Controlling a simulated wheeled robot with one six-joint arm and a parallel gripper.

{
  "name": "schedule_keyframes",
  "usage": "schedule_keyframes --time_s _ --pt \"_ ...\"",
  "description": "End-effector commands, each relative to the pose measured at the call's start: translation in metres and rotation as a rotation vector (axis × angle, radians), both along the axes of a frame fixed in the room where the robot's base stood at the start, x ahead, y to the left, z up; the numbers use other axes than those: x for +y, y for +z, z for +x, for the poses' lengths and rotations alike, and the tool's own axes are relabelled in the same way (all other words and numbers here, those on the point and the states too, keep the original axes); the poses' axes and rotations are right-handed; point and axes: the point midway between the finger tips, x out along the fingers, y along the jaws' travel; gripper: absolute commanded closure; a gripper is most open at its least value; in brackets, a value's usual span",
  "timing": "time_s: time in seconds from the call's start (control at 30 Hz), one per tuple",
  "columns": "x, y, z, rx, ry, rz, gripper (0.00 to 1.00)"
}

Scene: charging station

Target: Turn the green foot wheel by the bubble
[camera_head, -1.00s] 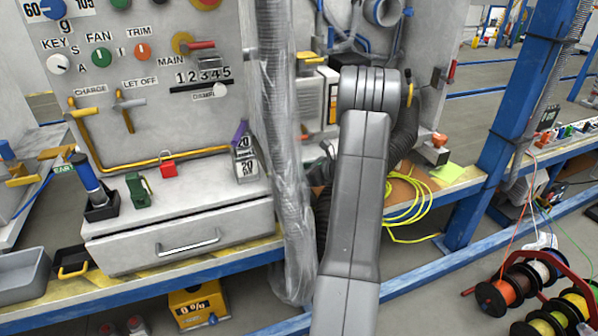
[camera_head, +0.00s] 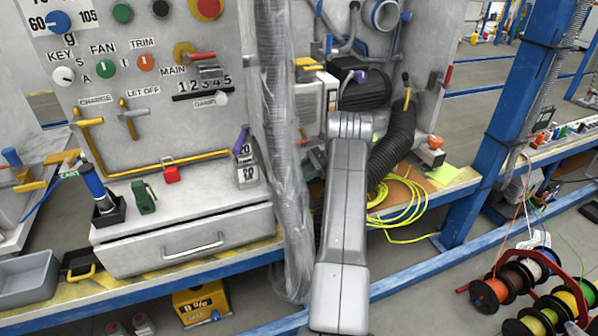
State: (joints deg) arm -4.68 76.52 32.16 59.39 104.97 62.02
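I cannot make out a green foot wheel or a bubble for certain. A small green block-like object (camera_head: 143,197) stands on the grey drawer unit (camera_head: 240,226) at left, beside a small red object (camera_head: 171,173). A green knob (camera_head: 105,67) labelled FAN is on the upright panel above. My grey arm rises through the middle of the view, in front of the bench. My gripper does not show; the end of the arm is hidden behind its own link or out of view.
A translucent wrapped hose (camera_head: 285,190) hangs just left of my arm. Right of it are a black corrugated hose (camera_head: 393,148), a yellow cable coil (camera_head: 405,205) and a blue post (camera_head: 500,130). Cable spools (camera_head: 515,290) stand at lower right. A black device (camera_head: 362,90) sits behind.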

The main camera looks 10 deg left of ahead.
Motion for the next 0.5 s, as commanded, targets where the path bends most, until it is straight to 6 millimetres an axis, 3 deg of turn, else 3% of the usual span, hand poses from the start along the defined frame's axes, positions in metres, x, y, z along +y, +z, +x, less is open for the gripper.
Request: schedule_keyframes --time_s 0.5 --pt "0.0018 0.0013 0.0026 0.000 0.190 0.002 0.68"
